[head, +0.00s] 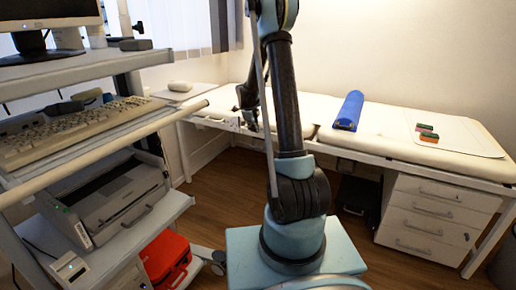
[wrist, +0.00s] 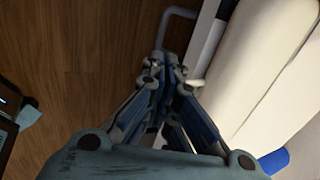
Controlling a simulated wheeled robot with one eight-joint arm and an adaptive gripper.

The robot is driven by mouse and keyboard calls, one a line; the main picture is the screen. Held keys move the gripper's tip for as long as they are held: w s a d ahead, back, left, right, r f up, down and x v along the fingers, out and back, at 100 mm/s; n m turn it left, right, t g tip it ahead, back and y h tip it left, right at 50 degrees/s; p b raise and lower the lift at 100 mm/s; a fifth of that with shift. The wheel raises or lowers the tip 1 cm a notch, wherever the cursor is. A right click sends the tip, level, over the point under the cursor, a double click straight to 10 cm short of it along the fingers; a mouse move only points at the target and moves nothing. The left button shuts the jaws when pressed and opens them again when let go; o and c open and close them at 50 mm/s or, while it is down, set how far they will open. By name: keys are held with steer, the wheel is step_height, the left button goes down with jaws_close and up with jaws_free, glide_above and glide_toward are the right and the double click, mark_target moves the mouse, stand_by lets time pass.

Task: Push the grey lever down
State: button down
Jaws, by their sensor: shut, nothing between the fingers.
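A grey bent bar (wrist: 180,13), which looks like the lever, shows at the top of the wrist view beside the bed's edge. My gripper (wrist: 160,62) is shut and empty, with its fingertips below the bar in that view. In the head view my gripper (head: 246,112) is a small dark shape at the near edge of the padded bed (head: 300,116), partly hidden by my arm. I cannot make out the lever there.
A cart with a keyboard (head: 70,130) and printer (head: 115,200) stands left, near a red case (head: 166,262). Wooden floor (head: 220,190) is open between.

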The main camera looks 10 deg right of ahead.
steer(key=shift+w+f, duration=0.1)
steer(key=shift+w, duration=0.05)
steer(key=x, duration=1.4)
stand_by(0.5)
